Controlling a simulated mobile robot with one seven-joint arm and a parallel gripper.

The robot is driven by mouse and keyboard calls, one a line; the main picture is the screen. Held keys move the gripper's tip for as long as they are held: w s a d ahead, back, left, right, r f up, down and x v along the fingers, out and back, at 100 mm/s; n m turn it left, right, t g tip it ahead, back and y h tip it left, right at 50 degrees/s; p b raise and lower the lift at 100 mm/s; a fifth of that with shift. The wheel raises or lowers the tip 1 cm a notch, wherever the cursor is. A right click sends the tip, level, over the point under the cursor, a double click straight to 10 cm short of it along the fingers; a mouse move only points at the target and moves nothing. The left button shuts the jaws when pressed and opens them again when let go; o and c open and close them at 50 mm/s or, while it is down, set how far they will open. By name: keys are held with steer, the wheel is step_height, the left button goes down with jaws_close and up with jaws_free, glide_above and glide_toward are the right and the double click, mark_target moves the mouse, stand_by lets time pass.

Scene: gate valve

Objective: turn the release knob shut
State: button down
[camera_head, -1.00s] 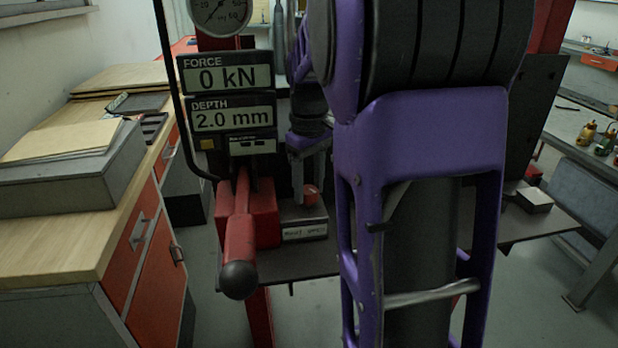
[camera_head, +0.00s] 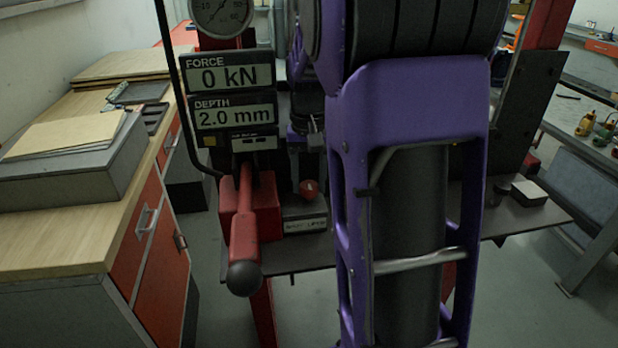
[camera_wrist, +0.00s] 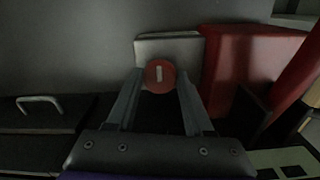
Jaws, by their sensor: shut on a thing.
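The release knob is a round red knob with a pale bar mark across its face. It sits on a small grey block (camera_head: 306,224) with a label, right of a red housing. In the wrist view the knob (camera_wrist: 159,75) faces me with its bar nearly upright. It also shows small in the head view (camera_head: 309,189). My gripper (camera_wrist: 159,82) has one finger on each side of the knob and is shut on it. In the head view my purple arm hides part of the bench, and the finger contact is too small to make out.
A red lever with a black ball end (camera_head: 244,278) sticks out left of the knob. Displays above read FORCE 0 kN (camera_head: 229,76) and DEPTH 2.0 mm (camera_head: 234,115). A wooden-topped cabinet (camera_head: 70,258) stands at left. A small grey block (camera_head: 529,193) lies on the plate at right.

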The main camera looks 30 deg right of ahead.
mark_target(309, 185)
stand_by(0.5)
steer(key=shift+c, duration=1.4)
jaws_free()
step_height(309, 185, up, 18)
steer(key=shift+f, duration=0.25)
